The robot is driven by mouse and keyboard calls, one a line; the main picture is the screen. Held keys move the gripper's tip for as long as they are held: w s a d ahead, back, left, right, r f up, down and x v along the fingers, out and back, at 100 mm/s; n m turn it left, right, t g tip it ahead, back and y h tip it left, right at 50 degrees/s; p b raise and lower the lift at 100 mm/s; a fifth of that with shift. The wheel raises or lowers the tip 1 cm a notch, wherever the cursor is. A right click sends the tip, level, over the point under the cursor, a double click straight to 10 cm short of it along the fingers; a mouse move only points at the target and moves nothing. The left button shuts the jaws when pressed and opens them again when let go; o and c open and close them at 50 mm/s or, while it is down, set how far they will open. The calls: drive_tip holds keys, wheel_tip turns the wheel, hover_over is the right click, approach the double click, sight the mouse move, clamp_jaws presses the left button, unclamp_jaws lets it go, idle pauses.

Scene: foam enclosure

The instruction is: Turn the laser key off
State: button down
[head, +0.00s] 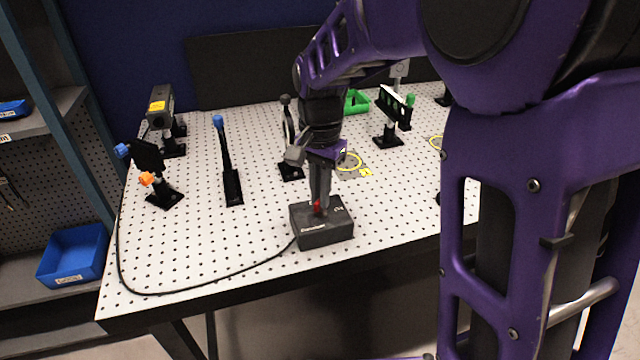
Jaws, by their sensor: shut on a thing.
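The laser key box (326,234) is a dark grey block near the front edge of the perforated white table. A small red key (317,207) stands on its top. My gripper (318,203) points down from above and is shut on the red key. The fingers hide part of the key, and I cannot tell which way it is turned. A black cable runs from the box's left side along the table's front to the left.
Several optics mounts stand behind on the perforated table (200,245), including a blue-tipped post (226,150) and an orange-knobbed mount (150,170). A green tray (357,101) is at the back. A shelf with a blue bin (72,254) stands left. Table front-left is clear except for the cable.

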drive_tip(key=n+p, duration=0.1)
drive_tip(key=n, duration=0.4)
drive_tip(key=shift+r+n+p, duration=0.1)
drive_tip(key=shift+n+p, duration=0.2)
drive_tip(key=shift+p, duration=0.05)
drive_tip(key=shift+n+p, duration=0.6)
drive_tip(key=shift+n, duration=1.6)
drive_tip(key=c, duration=0.9)
unclamp_jaws()
drive_tip(key=shift+c, duration=0.2)
wheel_tip(320, 180, up, 17)
drive_tip(key=p, duration=0.2)
drive_tip(key=shift+r, duration=0.15)
drive_tip(key=shift+w, duration=0.1)
